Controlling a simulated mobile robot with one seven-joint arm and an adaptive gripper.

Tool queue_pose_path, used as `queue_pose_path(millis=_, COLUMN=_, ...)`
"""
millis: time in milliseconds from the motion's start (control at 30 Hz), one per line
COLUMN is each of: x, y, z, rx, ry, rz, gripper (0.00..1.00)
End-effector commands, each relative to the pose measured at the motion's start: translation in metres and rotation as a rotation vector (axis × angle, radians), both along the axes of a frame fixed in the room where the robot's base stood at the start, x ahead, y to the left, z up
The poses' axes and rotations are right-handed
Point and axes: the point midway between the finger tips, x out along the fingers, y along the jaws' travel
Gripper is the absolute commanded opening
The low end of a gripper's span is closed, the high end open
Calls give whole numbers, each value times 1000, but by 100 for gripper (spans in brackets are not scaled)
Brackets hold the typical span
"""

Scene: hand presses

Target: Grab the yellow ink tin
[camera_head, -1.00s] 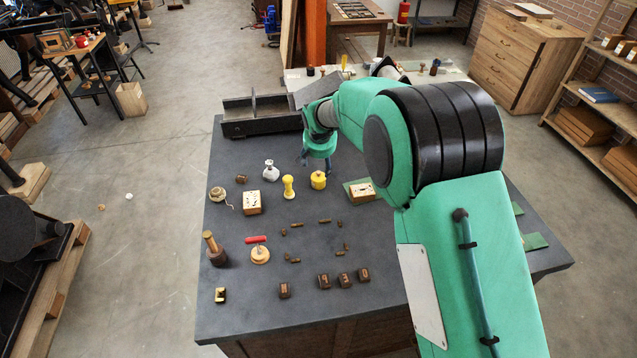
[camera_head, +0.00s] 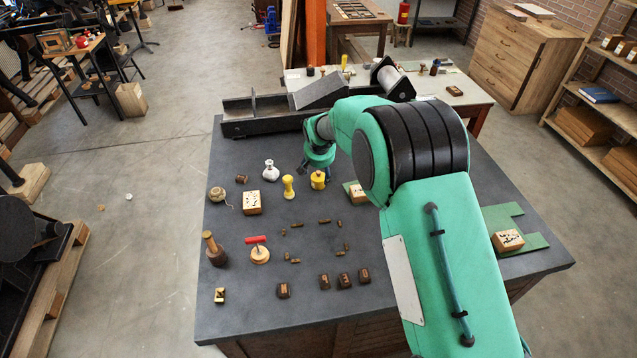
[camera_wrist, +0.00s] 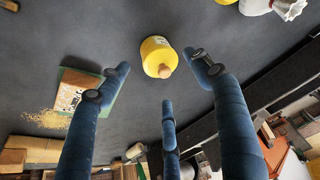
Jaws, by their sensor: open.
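The yellow ink tin (camera_head: 318,181) stands upright on the dark table, with a small knob on top. In the wrist view the yellow ink tin (camera_wrist: 156,57) lies ahead of my fingers, between the two outer ones and apart from them. My gripper (camera_head: 318,168) is just behind and above the tin in the head view. In the wrist view my gripper (camera_wrist: 160,85) shows three blue fingers spread wide and holding nothing.
A wooden block on a green mat (camera_wrist: 73,95) lies close on the other side. A black metal trough (camera_head: 262,122) runs behind.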

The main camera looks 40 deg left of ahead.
Motion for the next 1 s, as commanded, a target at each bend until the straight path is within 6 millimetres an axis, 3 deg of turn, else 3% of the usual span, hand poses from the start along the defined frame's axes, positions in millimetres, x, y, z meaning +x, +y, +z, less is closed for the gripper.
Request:
queue_pose_path(millis=600, x=12, y=12, z=-45, rx=-1, ry=1, rz=0, gripper=65)
queue_pose_path(millis=1000, x=13, y=13, z=-48, rx=0, ry=0, rz=0, gripper=65)
